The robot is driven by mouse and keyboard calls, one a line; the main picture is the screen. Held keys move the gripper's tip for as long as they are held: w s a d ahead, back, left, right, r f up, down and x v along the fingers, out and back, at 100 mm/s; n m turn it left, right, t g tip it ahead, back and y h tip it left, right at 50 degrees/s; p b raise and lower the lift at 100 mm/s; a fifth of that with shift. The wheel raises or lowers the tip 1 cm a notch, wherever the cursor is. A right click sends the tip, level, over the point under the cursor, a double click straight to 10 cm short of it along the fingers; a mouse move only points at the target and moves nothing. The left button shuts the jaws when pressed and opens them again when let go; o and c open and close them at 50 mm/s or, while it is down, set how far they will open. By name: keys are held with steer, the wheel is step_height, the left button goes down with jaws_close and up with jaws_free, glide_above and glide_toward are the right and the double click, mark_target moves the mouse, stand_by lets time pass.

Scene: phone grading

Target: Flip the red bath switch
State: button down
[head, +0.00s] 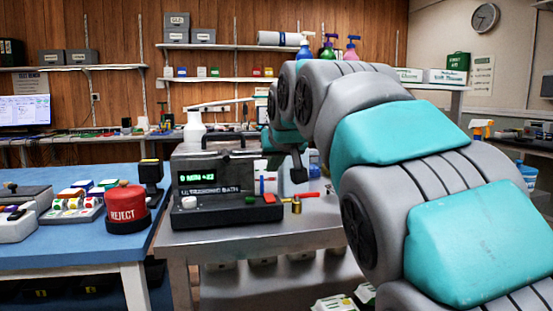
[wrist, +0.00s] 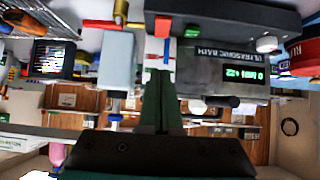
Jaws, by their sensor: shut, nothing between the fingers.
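The ultrasonic bath (head: 212,172) is a dark box with a green-lit display on the metal table in the head view. Its red switch (head: 268,198) sits at the right end of the low front panel, with a white knob at the left end. In the wrist view, which is upside down, the red switch (wrist: 163,27) shows near the top, beyond my fingertips. My gripper (wrist: 161,75) is shut and empty, its green fingers together. It appears apart from the switch, though the exact gap is unclear. In the head view my arm reaches over the table's right side.
A brass cylinder (head: 296,206) and a red-handled item (head: 307,195) lie right of the switch. A white bottle (head: 194,129) stands behind the bath. A red REJECT button (head: 126,208) and trays are on the blue table (head: 70,246) at left. The metal table's front strip (head: 250,236) is clear.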

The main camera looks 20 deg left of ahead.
mark_target(268, 194)
steer(key=x, duration=0.3)
steer(key=f+x, duration=0.1)
steer(key=x, duration=0.1)
steer(key=shift+s+d, duration=0.1)
steer(key=shift+s, duration=0.05)
steer(key=shift+w+f, duration=0.2)
steer(key=shift+f, duration=1.1)
steer(key=shift+r+p, duration=0.1)
steer(key=shift+p, duration=0.25)
steer(key=shift+w+g+p, duration=0.15)
steer(key=shift+g+p, duration=0.15)
steer(key=shift+p, duration=0.15)
steer(key=shift+f, duration=0.35)
steer(key=shift+w+a+r, duration=0.1)
steer(key=shift+a, duration=0.15)
steer(key=shift+w+a+r+p, duration=0.25)
steer(key=shift+w+a+p, duration=0.1)
steer(key=shift+w, duration=0.15)
